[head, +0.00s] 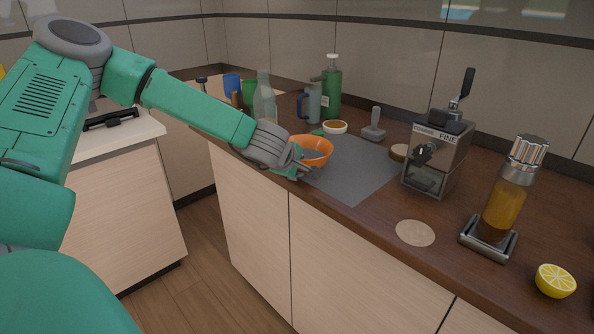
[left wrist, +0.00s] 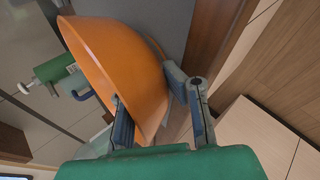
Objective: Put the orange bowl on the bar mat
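The orange bowl (head: 316,144) is upright at the left end of the flat grey bar mat (head: 352,182) in the head view. I cannot tell whether its base touches the mat. My left gripper (head: 305,163) is at the bowl's near side, one finger over the rim. In the left wrist view the bowl (left wrist: 105,55) fills the upper left. The left gripper's fingers (left wrist: 146,88) are apart, one overlapping the bowl's inside and one by its outer side, with the wall between them. A firm grip does not show. My right gripper is out of view.
A clear bottle (head: 264,100), a green pump bottle (head: 331,90) and a small white bowl (head: 335,127) stand behind. A coffee grinder (head: 437,150) stands right of the mat; a round coaster (head: 415,233) lies nearer. The counter's front edge is close to the gripper.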

